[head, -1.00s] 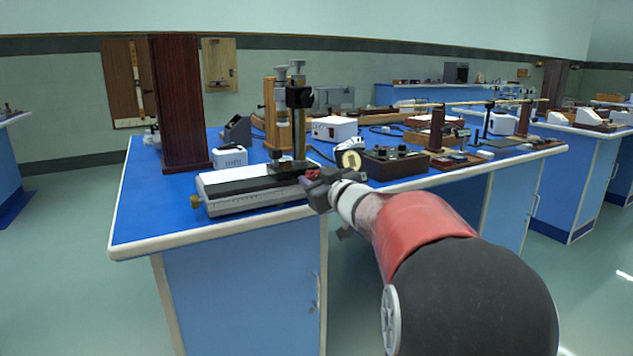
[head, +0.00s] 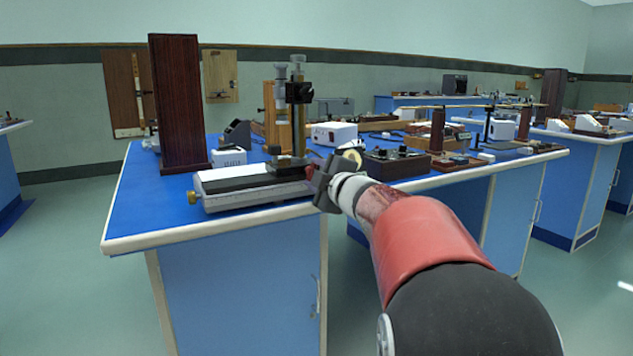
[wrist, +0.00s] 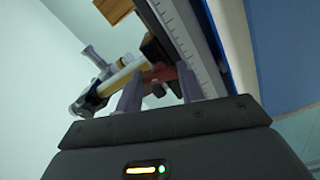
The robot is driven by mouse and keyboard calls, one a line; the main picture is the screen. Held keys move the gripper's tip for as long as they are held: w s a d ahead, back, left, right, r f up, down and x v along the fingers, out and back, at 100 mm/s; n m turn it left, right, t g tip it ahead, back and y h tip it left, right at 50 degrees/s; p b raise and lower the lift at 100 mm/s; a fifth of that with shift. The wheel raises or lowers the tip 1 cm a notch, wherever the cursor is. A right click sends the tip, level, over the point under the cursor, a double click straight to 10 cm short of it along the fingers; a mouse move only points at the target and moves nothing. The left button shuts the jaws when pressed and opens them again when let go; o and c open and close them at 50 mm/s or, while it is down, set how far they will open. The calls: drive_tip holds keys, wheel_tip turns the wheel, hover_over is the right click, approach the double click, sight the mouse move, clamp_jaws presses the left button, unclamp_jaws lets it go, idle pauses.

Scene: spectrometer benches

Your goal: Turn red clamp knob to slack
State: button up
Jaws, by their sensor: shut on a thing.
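The red clamp knob (wrist: 160,75) sits at the side of the measuring instrument's carriage. It lies between the two fingers of my gripper (wrist: 160,88) in the wrist view, and the gripper is shut on it. In the head view my gripper (head: 320,183) is at the right end of the instrument's white scaled base (head: 255,192), and only a little red of the knob shows beside it. The fingers hide part of the knob, and its turn angle cannot be read. The instrument's upright column (head: 299,125) rises from the carriage behind the gripper.
The instrument stands near the front edge of the blue bench (head: 135,215). A tall dark wooden block (head: 178,105) and a small white box (head: 229,156) stand to the left. A dark control box (head: 397,165) is close right of my gripper. The bench's front left is clear.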

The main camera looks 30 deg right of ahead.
drive_tip(key=shift+f+n+b, duration=0.1)
drive_tip(key=shift+n+b, duration=0.75)
drive_tip(key=shift+n, duration=1.15)
drive_tip(key=o, duration=1)
drive_tip(key=s, duration=0.8)
drive_tip(key=shift+d, duration=0.1)
